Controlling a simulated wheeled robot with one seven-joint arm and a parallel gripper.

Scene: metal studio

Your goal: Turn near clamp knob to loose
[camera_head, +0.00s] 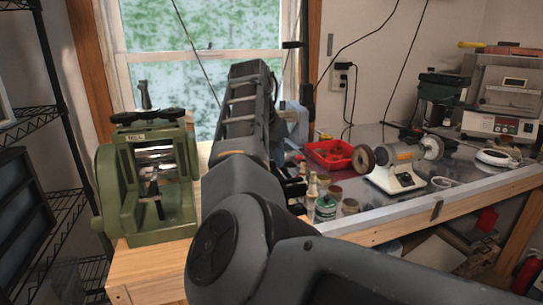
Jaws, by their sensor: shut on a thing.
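My own grey arm rises through the middle of the view and reaches away over the bench. Its far end hides my gripper, so I see neither its fingertips nor anything between them. I cannot pick out the near clamp knob with certainty; the area behind my arm is hidden. A green rolling mill (112,193) stands upright on the wooden bench at the left, with dark knobs (148,115) on top, apart from the visible arm. A partly hidden dark object (291,187) stands just right of my arm.
A red tray (328,153), small bottles and jars (325,208), and a bench grinder (398,168) occupy the bench at the right. A thin black upright pole (307,60) stands behind. Wire shelving (60,225) borders the left. The wooden bench top (150,268) is bare in front of the mill.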

